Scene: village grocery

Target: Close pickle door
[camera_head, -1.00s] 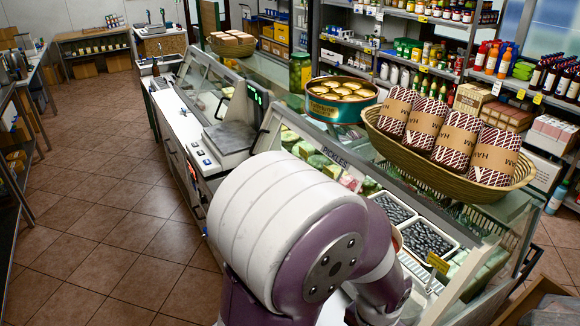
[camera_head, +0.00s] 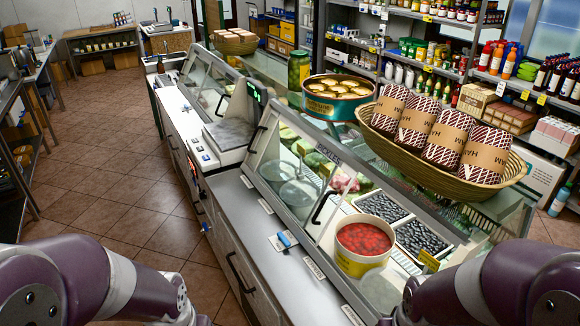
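The display case (camera_head: 262,208) runs diagonally through the middle, with a "PICKLES" label (camera_head: 328,154) on its upper rail. Below the label, a glass door panel (camera_head: 297,165) with a dark handle (camera_head: 322,207) shows metal lids behind it. To the right of the handle, a tub of red items (camera_head: 364,238) and trays of dark olives (camera_head: 422,238) show clearly. I cannot tell exactly how far the door stands open. My left and right arms show only as purple and white links at the bottom corners. Both grippers are outside the frame.
A wicker basket of wrapped hams (camera_head: 510,181) and a round teal tin (camera_head: 341,108) stand on the case top. A green jar (camera_head: 299,70) is behind the tin. A scale (camera_head: 228,134) sits on the white counter. The tiled floor (camera_head: 110,190) on the left is clear.

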